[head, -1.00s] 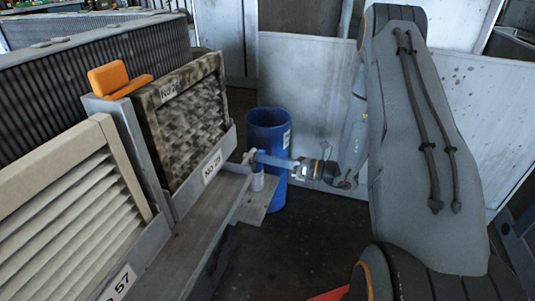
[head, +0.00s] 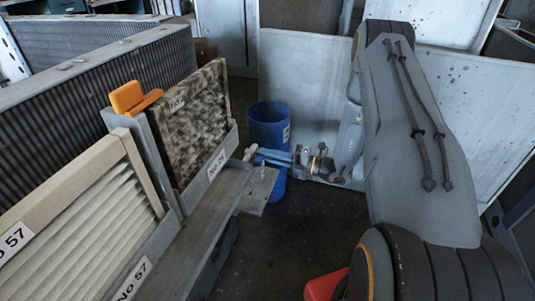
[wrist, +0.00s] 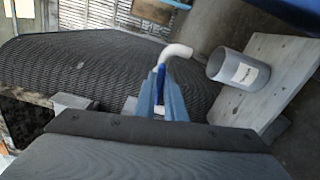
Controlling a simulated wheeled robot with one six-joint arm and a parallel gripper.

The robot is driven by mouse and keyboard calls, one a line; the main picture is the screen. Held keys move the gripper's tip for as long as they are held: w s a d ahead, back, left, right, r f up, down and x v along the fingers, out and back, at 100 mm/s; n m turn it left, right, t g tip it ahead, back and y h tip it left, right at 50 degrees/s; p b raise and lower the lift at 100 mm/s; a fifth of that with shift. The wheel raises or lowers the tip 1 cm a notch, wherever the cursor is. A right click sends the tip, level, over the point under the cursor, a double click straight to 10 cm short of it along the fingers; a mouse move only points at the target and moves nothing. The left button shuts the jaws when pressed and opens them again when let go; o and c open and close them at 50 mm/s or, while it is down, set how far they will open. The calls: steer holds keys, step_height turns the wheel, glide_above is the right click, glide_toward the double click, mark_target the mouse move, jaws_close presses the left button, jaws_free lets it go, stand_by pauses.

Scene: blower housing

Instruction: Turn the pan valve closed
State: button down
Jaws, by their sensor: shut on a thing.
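The pan valve shows in the wrist view as a white bent pipe (wrist: 176,50) with a narrow blue handle (wrist: 160,76) beside it. My gripper (wrist: 161,92) has its two light-blue fingers shut on the blue handle. In the head view my gripper (head: 272,157) reaches left to the pale pipe end (head: 250,152) at the end of the metal ledge. The fingers hide most of the handle there, and its exact angle to the pipe is hard to tell.
A grey labelled cup (wrist: 237,70) stands on a plate (wrist: 285,75) right of the valve. A blue barrel (head: 268,125) stands behind my gripper. Filter panels (head: 195,120) and the ledge (head: 190,235) line the left. Dark floor (head: 300,225) is open in the middle.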

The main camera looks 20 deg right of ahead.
steer(key=shift+w+d+m, duration=0.1)
steer(key=shift+m, duration=0.7)
steer(key=c, duration=1.9)
jaws_free()
steer(key=shift+o, duration=0.4)
steer(key=p+v, duration=0.1)
steer(key=v, duration=0.6)
steer(key=shift+s+d, duration=0.25)
